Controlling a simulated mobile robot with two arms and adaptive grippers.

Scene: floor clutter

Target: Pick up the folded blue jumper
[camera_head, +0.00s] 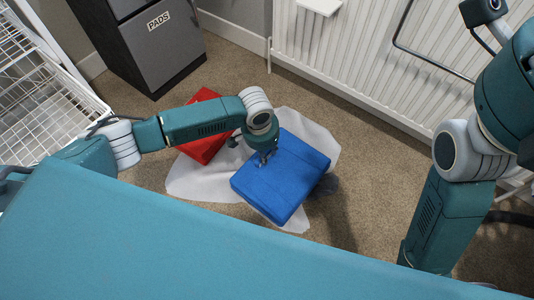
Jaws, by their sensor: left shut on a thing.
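The folded blue jumper (283,180) is a thick blue block shape on or just above a crumpled white sheet on the floor, in the middle of the head view. My left gripper (264,158) reaches down from the left arm at the jumper's upper left edge and is shut on it. The fingertips are small and partly hidden against the blue cloth. I cannot tell whether the jumper is clear of the floor. My right arm stands at the right side, and its gripper is out of view.
A red folded item (205,146) lies left of the jumper, partly behind my left arm. The white sheet (197,180) spreads beneath both. A grey cabinet marked PADS (163,48), a white radiator (360,55) and a white wire rack (40,105) stand around. Carpet is bare toward the radiator.

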